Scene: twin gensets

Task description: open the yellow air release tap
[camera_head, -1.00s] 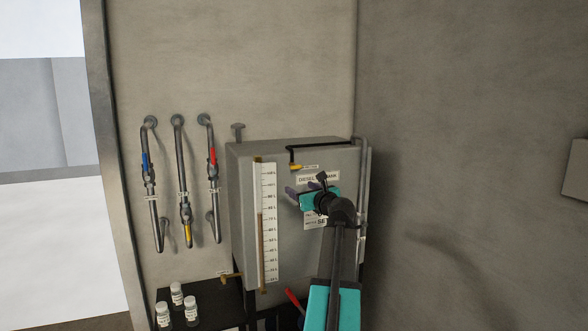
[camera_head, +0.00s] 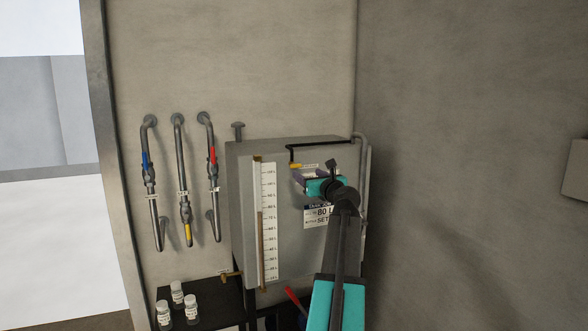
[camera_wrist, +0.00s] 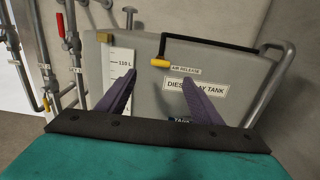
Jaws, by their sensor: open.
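The yellow air release tap (camera_wrist: 160,62) is a small yellow lever at the lower end of a black pipe on the upper front of the grey day tank (camera_wrist: 228,75). An AIR RELEASE label (camera_wrist: 186,71) sits just right of it. In the head view the tap (camera_head: 295,166) shows just above my fingers. My gripper (camera_head: 297,179) is open and empty in front of the tank. In the wrist view the purple fingers (camera_wrist: 159,82) stand apart, with the tap a little above and between their tips. I see no contact with the tap.
A level gauge (camera_head: 264,220) stands on the tank's left front. Left of it, wall pipes carry blue (camera_head: 145,161), red (camera_head: 212,158) and yellow (camera_head: 187,234) handles. White-labelled bottles (camera_head: 177,293) stand on a dark shelf (camera_head: 222,292). A wall rises close on the right.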

